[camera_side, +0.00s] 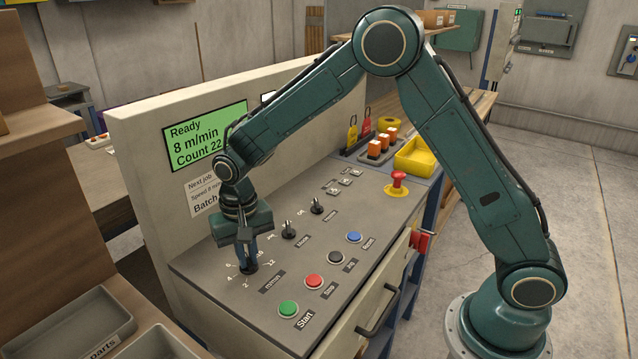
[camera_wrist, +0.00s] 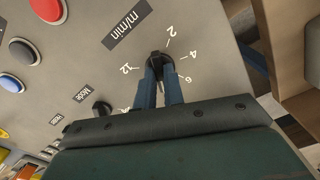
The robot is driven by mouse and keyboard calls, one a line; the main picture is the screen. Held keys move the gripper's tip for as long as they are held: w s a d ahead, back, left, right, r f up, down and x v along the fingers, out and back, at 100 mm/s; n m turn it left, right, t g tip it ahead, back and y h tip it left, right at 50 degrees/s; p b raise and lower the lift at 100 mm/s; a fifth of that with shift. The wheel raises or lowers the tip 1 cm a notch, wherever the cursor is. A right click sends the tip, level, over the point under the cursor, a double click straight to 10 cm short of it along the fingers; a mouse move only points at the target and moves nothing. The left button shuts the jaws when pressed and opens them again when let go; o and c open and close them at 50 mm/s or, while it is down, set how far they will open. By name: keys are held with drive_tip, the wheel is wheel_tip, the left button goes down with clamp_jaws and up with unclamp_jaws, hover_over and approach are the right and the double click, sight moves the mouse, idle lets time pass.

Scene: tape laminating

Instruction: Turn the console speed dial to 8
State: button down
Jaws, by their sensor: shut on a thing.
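The speed dial (camera_side: 248,267) is a black knob on the console (camera_side: 328,250), ringed by white numbers and labelled m/min. My gripper (camera_side: 247,256) points down over it, its blue fingers on both sides of the knob. In the wrist view, my gripper (camera_wrist: 159,72) is shut on the speed dial (camera_wrist: 161,57). The numbers 2, 4, 6 and 12 show there; the fingers hide the marks between 6 and 12. The pointer's exact direction is not clear. The green display (camera_side: 205,136) reads Ready, 8 m/min, Count 22.
Two more black knobs (camera_side: 289,229) stand behind the dial. Green (camera_side: 288,308), red, black and blue buttons line the console front. A red emergency stop (camera_side: 398,182) and a yellow tray (camera_side: 415,156) sit at the far end. The upright panel (camera_side: 146,160) stands close behind my gripper.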

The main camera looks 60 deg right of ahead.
sight(248, 259)
drive_tip(key=c, duration=1.5)
unclamp_jaws()
drive_tip(key=shift+r, duration=0.15)
wheel_tip(248, 259, up, 14)
drive_tip(key=shift+f, duration=0.2)
